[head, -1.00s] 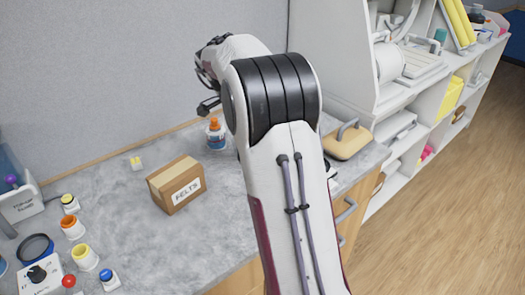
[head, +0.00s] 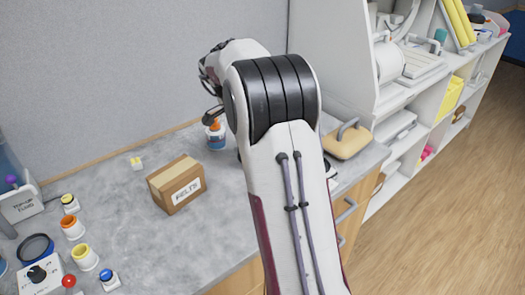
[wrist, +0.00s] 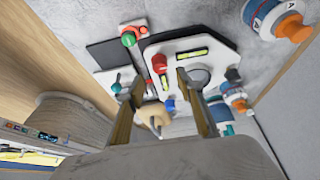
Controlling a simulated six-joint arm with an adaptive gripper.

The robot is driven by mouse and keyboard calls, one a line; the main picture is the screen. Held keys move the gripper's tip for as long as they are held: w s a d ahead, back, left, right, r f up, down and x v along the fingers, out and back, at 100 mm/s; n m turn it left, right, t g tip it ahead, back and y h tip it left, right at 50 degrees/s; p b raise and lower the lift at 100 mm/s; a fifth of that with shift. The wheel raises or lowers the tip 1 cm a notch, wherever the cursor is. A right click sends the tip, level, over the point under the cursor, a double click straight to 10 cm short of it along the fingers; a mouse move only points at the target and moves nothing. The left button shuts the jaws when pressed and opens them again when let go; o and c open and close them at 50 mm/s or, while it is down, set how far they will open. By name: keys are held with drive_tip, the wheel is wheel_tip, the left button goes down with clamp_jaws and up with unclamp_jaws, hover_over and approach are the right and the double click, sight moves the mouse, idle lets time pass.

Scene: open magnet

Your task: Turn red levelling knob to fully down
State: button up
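In the wrist view, a red knob (wrist: 159,63) stands on a white plate (wrist: 207,42) that carries yellow-green level strips. My gripper (wrist: 160,77) is open, with its two fingers apart and pointing toward the plate. The red knob shows between and just beyond the fingertips, and I cannot tell whether either finger touches it. A blue knob (wrist: 169,104) shows between the fingers, and a dark knob (wrist: 233,74) is right of the right finger. In the head view, my arm hides the plate and its knobs; only part of my gripper shows past the arm.
A red-and-green part (wrist: 130,37) is left of the plate. A cardboard box (head: 176,185) and several small jars (head: 84,257) stand on the grey counter (head: 125,200).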

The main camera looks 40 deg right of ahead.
drive_tip(key=shift+x, duration=3)
clamp_jaws()
